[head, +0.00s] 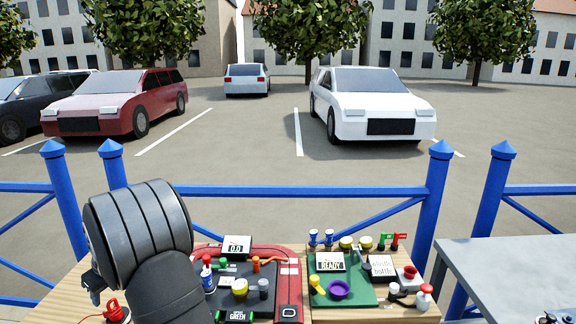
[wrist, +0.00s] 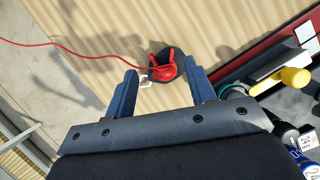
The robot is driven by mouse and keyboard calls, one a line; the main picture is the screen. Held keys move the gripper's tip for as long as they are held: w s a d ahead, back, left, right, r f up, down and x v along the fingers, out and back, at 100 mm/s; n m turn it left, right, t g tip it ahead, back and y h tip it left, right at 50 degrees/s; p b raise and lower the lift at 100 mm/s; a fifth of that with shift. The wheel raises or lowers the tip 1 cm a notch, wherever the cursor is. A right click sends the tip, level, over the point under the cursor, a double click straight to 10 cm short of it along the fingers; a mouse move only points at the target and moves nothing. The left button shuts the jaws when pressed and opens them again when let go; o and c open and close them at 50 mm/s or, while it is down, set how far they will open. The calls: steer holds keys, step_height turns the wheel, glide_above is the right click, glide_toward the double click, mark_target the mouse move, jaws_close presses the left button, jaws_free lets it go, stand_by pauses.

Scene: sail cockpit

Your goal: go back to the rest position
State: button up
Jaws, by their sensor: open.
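My gripper (wrist: 160,70) is open in the wrist view, its two blue fingers spread apart over the wooden table. A red item (wrist: 163,66) on a dark round base, with a red cord, shows between and just past the fingertips. I cannot tell how far below the fingers it is. In the head view my dark arm fills the lower left and hides most of my gripper. The red item (head: 115,312) also shows there, at the table's left front.
A red-framed board (head: 291,312) with a 0.0 display (head: 236,247) lies right of my arm. Beside it is a green board (head: 358,297) with a READY display (head: 331,262) and purple bowl (head: 338,290). Small bottles crowd both. A grey table (head: 500,262) stands right; blue railing (head: 290,191) runs behind.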

steer(key=shift+f, duration=0.6)
step_height(320, 180, down, 3)
steer(key=shift+r, duration=0.1)
steer(key=v, duration=1.2)
steer(key=x, duration=1.1)
steer(key=shift+f, duration=0.2)
steer(key=shift+w+a+f, duration=0.15)
steer(key=shift+a, duration=0.1)
step_height(320, 180, up, 4)
steer(key=shift+f, duration=0.1)
steer(key=w+d+r, duration=0.3)
steer(key=d+r, duration=0.4)
steer(key=d, duration=0.4)
steer(key=w+a+f+n+g, duration=0.1)
steer(key=w+a+f+n, duration=0.25)
steer(key=w+a, duration=0.85)
steer(key=f, duration=0.6)
steer(key=s+a+f, duration=0.1)
steer(key=f, duration=0.2)
steer(key=shift+f, duration=0.65)
